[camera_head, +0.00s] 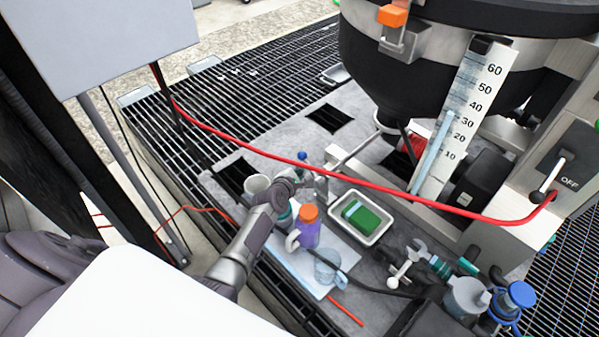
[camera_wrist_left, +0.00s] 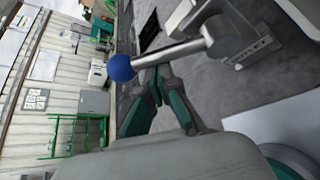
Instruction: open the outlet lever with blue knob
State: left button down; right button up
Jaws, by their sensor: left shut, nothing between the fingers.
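The outlet lever's blue knob (camera_head: 302,156) shows just beyond my left gripper (camera_head: 312,180) in the head view. In the left wrist view the knob (camera_wrist_left: 121,68) tips a metal rod (camera_wrist_left: 170,52) that runs right to a grey valve body (camera_wrist_left: 225,40). My left gripper (camera_wrist_left: 157,82) is shut and empty, its teal fingers close beside the knob and rod. I cannot tell whether they touch. The outlet pipe (camera_head: 358,150) leads from under the black tank (camera_head: 400,75) toward the valve, which my gripper partly hides. My right gripper is not in view.
A red cable (camera_head: 400,190) crosses above. A scale (camera_head: 455,120) and a switch box (camera_head: 570,165) stand right.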

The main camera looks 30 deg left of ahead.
aim_at(313, 172)
pick_arm(q)
jog(key=shift+y, duration=0.3)
jog(key=shift+s+d+r+p, duration=0.3)
jog(key=shift+d+r+p, duration=0.5)
jog(key=shift+d, duration=0.1)
jog(key=shift+s+d+r+p, duration=0.3)
jog(key=shift+d+r+p, duration=0.35)
jog(key=shift+d+p, duration=0.2)
jog(key=shift+d, duration=0.2)
jog(key=shift+d+f+m, duration=0.1)
jog(key=shift+d+m, duration=0.1)
jog(key=shift+m, duration=0.1)
